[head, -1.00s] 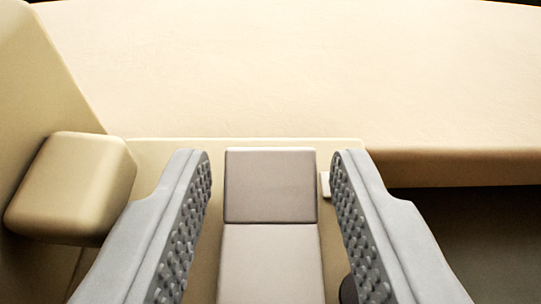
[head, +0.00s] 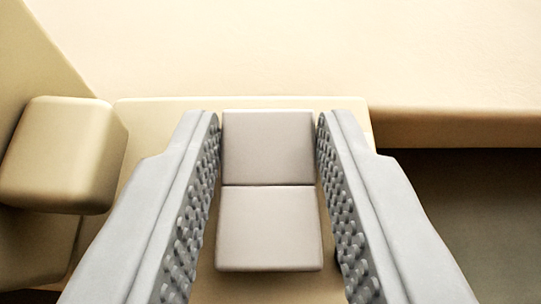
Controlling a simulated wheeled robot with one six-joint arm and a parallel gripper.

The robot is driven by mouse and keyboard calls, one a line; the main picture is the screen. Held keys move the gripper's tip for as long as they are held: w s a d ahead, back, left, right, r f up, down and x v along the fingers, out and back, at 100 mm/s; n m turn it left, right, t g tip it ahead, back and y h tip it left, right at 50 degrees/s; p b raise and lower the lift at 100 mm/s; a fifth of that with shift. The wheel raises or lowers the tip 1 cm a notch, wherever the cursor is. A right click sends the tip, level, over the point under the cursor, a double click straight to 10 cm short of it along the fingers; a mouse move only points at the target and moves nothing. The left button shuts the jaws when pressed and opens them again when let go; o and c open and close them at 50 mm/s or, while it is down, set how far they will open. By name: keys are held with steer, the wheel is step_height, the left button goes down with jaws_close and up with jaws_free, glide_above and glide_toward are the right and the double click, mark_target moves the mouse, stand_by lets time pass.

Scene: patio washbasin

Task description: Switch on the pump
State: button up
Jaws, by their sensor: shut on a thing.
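A pale grey-beige two-part block (head: 268,228), which looks like the pump's rocker switch, sits on a beige plate. A seam runs across its middle, and its near edge shows. My gripper (head: 268,118) has one studded grey finger on each side of the block. The fingertips close on the far part of it. Beside the near part, thin gaps show between the block and the fingers. The pump itself cannot be made out.
The beige plate (head: 345,106) lies under the block. A rounded tan block (head: 62,150) stands to the left of my gripper. A broad cream surface (head: 300,50) fills the back. A dark recess (head: 460,200) lies to the right, below that surface's edge.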

steer(key=o, duration=0.7)
steer(key=v, duration=1.7)
steer(key=shift+s, duration=0.15)
steer(key=shift+r, duration=0.1)
steer(key=shift+c, duration=0.4)
